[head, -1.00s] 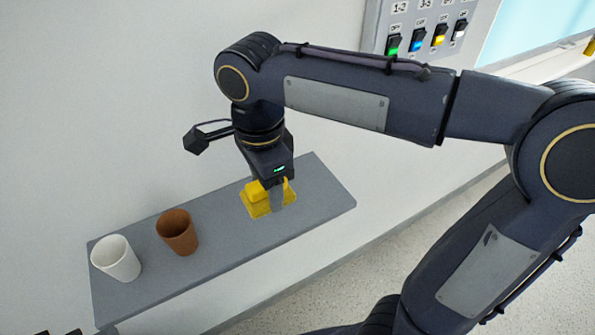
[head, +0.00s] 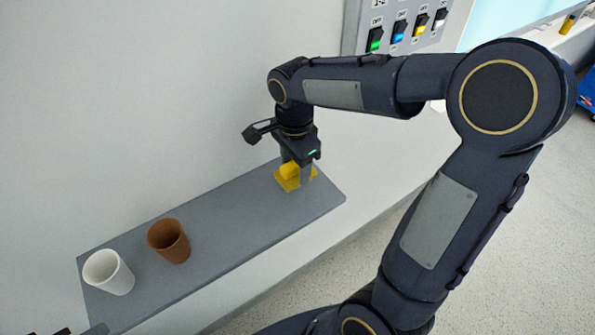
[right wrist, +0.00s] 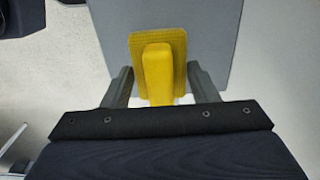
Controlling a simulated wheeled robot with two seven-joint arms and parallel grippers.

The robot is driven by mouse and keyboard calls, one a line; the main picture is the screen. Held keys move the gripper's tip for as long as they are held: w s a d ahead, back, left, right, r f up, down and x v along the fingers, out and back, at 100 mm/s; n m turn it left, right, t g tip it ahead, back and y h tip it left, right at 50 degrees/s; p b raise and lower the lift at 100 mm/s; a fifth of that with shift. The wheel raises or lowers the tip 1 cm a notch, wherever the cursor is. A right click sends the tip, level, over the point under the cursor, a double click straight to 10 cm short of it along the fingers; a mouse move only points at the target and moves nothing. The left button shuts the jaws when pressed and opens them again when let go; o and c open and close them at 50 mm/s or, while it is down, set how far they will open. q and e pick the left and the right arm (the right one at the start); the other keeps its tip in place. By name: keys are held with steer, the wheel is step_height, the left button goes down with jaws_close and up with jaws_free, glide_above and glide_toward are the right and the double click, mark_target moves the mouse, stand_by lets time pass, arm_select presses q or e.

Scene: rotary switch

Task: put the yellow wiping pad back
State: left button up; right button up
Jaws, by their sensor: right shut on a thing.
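The yellow wiping pad (head: 290,172), a flat base with a raised grip block, is at the right part of the grey wall shelf (head: 225,222). My right gripper (head: 298,176) comes down over it from above and is shut on it. In the right wrist view, the pad (right wrist: 158,70) lies between the two fingers (right wrist: 160,88), with the shelf behind it. I cannot tell whether the pad touches the shelf or is just above it. Small dark parts at the bottom left edge of the head view may be my left gripper; its jaws cannot be made out.
A brown cup (head: 169,241) and a white cup (head: 108,272) stand on the shelf's left part. The shelf between the brown cup and the pad is clear. A panel with several coloured switches (head: 405,30) is on the wall above.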

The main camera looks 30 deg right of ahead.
mark_target(298, 175)
steer(key=f, duration=0.1)
steer(key=d+f, duration=0.1)
steer(key=f, duration=0.1)
steer(key=shift+w+f, duration=0.1)
steer(key=shift+f, duration=0.05)
steer(key=shift+a+f, duration=0.1)
steer(key=shift+f, duration=0.3)
steer(key=shift+f, duration=0.1)
steer(key=o, duration=0.9)
steer(key=shift+o, duration=0.2)
